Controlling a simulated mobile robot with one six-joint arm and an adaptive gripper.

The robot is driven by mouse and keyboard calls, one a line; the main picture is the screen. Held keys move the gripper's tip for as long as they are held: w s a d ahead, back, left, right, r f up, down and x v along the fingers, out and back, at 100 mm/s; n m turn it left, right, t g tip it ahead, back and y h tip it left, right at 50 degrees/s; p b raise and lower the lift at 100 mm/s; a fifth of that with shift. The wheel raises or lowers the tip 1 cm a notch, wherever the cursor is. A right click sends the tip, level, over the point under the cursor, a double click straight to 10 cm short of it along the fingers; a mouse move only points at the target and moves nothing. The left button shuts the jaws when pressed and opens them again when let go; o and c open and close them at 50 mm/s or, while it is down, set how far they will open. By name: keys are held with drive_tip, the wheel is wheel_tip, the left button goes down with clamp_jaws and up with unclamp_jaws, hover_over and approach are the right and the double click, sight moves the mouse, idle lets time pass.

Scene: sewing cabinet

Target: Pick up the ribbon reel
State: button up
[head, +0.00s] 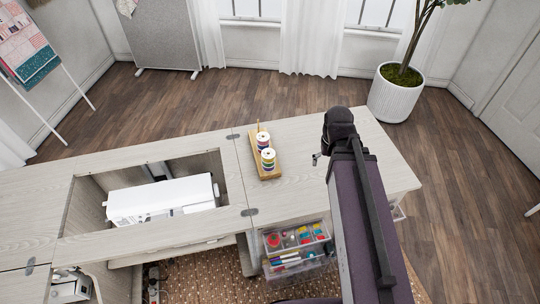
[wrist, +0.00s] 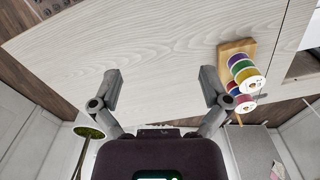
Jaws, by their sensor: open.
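Ribbon reels with white ends and coloured bands stand in two stacks on a small wooden stand (head: 274,175) on the cabinet top. The back stack (head: 263,140) and the front stack (head: 268,159) both show in the head view. In the wrist view the reels (wrist: 241,70) and the stand (wrist: 232,47) are at the upper right. My gripper (wrist: 160,76) is open and empty, its fingers spread over the bare tabletop, with the reels outside them to the right. In the head view my arm hides most of the gripper, which is right of the stand.
A white sewing machine (head: 161,197) sits in the cabinet's recess to the left. A clear drawer unit (head: 297,247) with sewing supplies is below the front edge. The tabletop (head: 300,190) between stand and arm is clear. A potted plant (head: 396,97) stands on the floor behind.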

drive_tip(key=w+a+r+n+p, duration=0.2)
drive_tip(key=w+a, duration=0.7)
drive_tip(key=a, duration=0.2)
drive_tip(key=n, duration=0.2)
hover_over(268, 152)
drive_tip(key=shift+w+d+r+p, duration=0.15)
drive_tip(key=shift+w+r+p, duration=0.1)
drive_tip(key=shift+r+p, duration=0.1)
drive_tip(key=shift+f, duration=0.2)
wheel_tip(268, 152, down, 8)
drive_tip(key=b, duration=0.8)
drive_tip(key=shift+f+b, duration=0.15)
drive_tip(key=shift+b, duration=0.25)
drive_tip(key=shift+f, duration=0.1)
drive_tip(key=shift+s+f+b, duration=0.15)
drive_tip(key=shift+f+b, duration=2.35)
drive_tip(key=shift+b, duration=0.1)
drive_tip(key=c, duration=0.9)
